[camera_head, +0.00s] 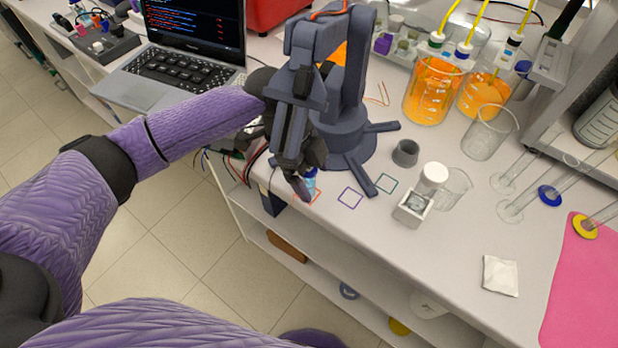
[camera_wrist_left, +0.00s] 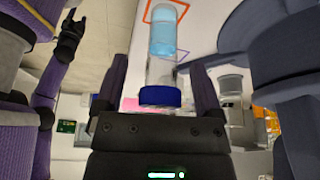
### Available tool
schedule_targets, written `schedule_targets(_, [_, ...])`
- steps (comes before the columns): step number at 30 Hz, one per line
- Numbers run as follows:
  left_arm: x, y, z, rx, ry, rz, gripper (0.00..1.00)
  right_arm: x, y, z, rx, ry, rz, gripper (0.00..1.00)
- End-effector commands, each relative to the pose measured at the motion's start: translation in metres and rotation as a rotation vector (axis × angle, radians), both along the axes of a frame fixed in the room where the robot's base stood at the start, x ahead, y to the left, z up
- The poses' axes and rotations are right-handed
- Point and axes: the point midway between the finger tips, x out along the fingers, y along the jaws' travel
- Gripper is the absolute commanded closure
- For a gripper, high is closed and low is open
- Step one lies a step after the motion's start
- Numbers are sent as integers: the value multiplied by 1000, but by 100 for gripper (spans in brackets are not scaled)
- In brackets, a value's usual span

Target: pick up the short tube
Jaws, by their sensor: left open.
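The short tube (camera_wrist_left: 163,50) is clear with light blue liquid and a dark blue cap (camera_wrist_left: 160,96). In the left wrist view it lies between the two fingers of my left gripper (camera_wrist_left: 162,75), with a gap showing on each side. In the head view the tube (camera_head: 311,178) is a small blue patch by the orange outlined square (camera_head: 309,197), mostly hidden behind my left gripper (camera_head: 302,186). The left gripper is open and points down at the table's front edge. My right gripper (camera_wrist_left: 72,28) shows small in the left wrist view, its jaws unclear.
A dark blue-grey desktop arm (camera_head: 350,130) stands right behind my left gripper. Purple (camera_head: 350,198) and teal (camera_head: 387,184) outlined squares are bare. A grey cup (camera_head: 405,153), white box (camera_head: 413,207) and beakers (camera_head: 433,90) stand right. A laptop (camera_head: 175,75) is left.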

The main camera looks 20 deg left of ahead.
Motion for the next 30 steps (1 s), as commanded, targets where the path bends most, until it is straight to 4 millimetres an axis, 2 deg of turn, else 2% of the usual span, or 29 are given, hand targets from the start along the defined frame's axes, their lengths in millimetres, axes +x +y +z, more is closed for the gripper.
schedule_targets(3, [0,0,1,0,-1,0,13,0,0,1,0,-1,1,41])
schedule_targets(4, [0,0,1,0,-1,0,17,0,0,1,0,-1,1,41])
schedule_targets(15, [0,1,2,0,-1,1,96,1,-1,1,-1,-2,-1,41])
schedule_targets(16, [0,1,2,0,-1,1,100,1,-1,1,-1,-2,-1,41])
schedule_targets(23, [0,1,2,0,-1,2,100,1,-1,1,-2,-3,-2,41])
schedule_targets(27, [0,1,10,-1,-2,1,100,1,-2,6,-2,-4,-2,41])
schedule_targets(30, [-18,8,9,1,1,1,100,2,-2,11,-3,-5,-1,41])
